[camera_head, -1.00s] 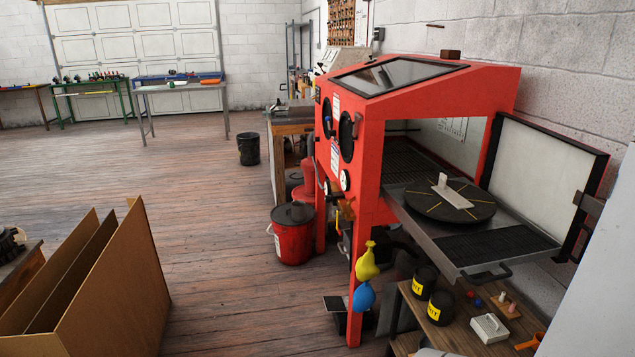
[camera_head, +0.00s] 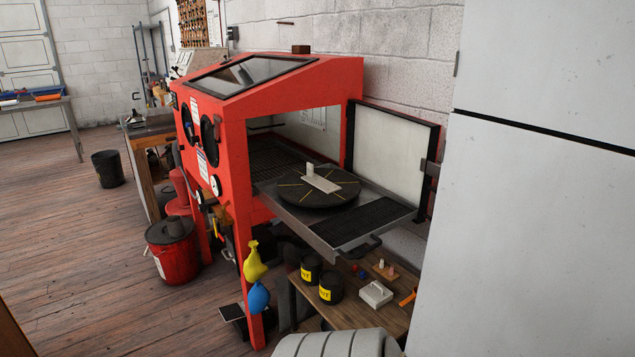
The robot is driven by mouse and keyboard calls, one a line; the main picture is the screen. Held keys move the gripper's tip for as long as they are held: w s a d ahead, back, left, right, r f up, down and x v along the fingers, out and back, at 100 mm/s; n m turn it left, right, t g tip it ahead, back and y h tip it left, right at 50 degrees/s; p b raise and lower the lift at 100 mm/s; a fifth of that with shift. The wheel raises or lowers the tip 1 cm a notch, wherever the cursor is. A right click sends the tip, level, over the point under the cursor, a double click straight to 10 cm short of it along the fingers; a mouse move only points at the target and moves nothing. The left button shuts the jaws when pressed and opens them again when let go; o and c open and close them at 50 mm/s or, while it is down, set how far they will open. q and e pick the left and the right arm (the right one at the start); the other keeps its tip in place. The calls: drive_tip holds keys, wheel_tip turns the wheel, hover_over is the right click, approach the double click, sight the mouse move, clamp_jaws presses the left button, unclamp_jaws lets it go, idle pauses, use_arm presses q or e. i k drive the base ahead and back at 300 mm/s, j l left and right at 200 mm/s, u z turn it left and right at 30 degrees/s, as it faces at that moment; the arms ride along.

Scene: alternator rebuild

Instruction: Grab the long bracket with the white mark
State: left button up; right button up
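A pale L-shaped bracket (camera_head: 322,184), with a flat plate and a short upright tab, rests on the black round turntable (camera_head: 290,196). The turntable has yellow radial lines and sits on the pulled-out tray of the red blasting cabinet (camera_head: 236,155). I cannot make out a white mark on the bracket at this distance. No other bracket can be told for sure. Neither of my grippers is in view.
The cabinet's side door (camera_head: 393,155) stands open behind the tray. A low wooden bench (camera_head: 352,315) below holds black jars (camera_head: 330,287) and a white block (camera_head: 376,293). A tall grey cabinet (camera_head: 535,230) fills the right. A red bucket (camera_head: 173,252) stands on the floor; the left floor is mostly clear.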

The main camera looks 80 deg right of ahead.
sight(323, 185)
drive_tip(key=z, duration=2.6)
drive_tip(key=i+j+z, duration=0.1)
drive_tip(key=i+j, duration=0.05)
drive_tip(key=i, duration=0.05)
